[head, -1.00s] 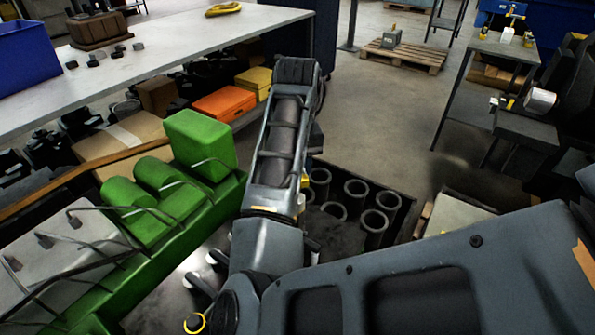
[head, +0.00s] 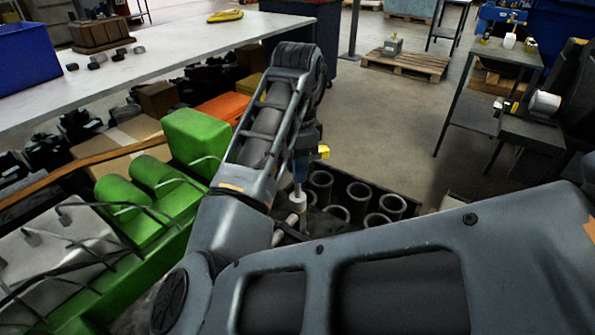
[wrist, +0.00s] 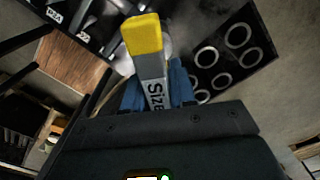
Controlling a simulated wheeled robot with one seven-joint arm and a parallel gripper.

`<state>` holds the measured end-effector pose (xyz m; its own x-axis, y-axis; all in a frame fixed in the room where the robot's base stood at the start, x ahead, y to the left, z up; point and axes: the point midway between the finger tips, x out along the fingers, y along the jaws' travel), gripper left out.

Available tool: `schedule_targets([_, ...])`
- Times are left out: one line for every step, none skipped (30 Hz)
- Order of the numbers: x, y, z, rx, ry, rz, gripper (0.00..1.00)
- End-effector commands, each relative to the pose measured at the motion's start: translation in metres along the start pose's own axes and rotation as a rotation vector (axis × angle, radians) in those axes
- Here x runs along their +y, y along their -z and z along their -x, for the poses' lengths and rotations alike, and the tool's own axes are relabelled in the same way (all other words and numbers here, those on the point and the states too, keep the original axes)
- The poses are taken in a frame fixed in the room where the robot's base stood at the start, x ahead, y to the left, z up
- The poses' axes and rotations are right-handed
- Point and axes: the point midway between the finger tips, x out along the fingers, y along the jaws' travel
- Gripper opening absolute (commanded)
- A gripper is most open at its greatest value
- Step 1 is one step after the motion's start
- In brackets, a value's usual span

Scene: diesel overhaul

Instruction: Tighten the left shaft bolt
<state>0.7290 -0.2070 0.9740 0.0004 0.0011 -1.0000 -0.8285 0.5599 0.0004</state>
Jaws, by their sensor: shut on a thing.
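In the head view the tool's yellow end (head: 323,152) sticks out to the right beside my gripper (head: 300,170). My gripper is in front of the black crate, to the right of the green engine (head: 195,140). A pale cylindrical piece (head: 297,198) shows just below the gripper; I cannot tell whether the tool touches it. I cannot make out the left shaft bolt; my arm hides much of that area.
A black crate with several grey rings (head: 321,181) stands behind my gripper; the rings also show in the wrist view (wrist: 238,36). A long grey table (head: 180,58) holds a blue bin (head: 25,55). A wooden pallet (head: 405,65) lies farther back. Open floor lies right of the long table.

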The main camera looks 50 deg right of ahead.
Motion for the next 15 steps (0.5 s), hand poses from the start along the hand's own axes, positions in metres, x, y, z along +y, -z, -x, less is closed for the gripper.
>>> schedule_targets([-0.0002,-0.0002,-0.0025,-0.001,0.001,-0.059,0.00])
schedule_targets([-0.0003,-0.0003,-0.0022,-0.001,0.002,-0.091,0.00])
schedule_targets([-0.0004,-0.0004,-0.0016,-0.001,0.002,-0.126,0.00])
schedule_targets([-0.0004,-0.0004,-0.0012,-0.001,0.002,-0.147,0.00])
schedule_targets([-0.0003,-0.0003,-0.0008,-0.001,0.002,-0.161,0.00])
schedule_targets([-0.0002,-0.0002,-0.0004,0.000,0.001,-0.176,0.00])
schedule_targets([-0.0002,-0.0001,-0.0001,0.001,0.001,-0.180,0.00])
schedule_targets([-0.0001,0.0000,0.0002,0.001,0.001,-0.182,0.00])
schedule_targets([-0.0001,0.0000,0.0004,0.001,0.001,-0.182,0.00])
schedule_targets([-0.0001,0.0001,0.0004,0.001,0.001,-0.181,0.00])
schedule_targets([-0.0001,0.0000,0.0004,0.001,0.001,-0.181,0.00])
schedule_targets([-0.0001,0.0000,0.0004,0.001,0.001,-0.180,0.00])
schedule_targets([-0.0001,0.0000,0.0004,0.001,0.001,-0.180,0.00])
schedule_targets([-0.0001,0.0000,0.0005,0.001,0.001,-0.180,0.00])
schedule_targets([-0.0001,0.0000,0.0015,0.001,0.001,-0.179,0.00])
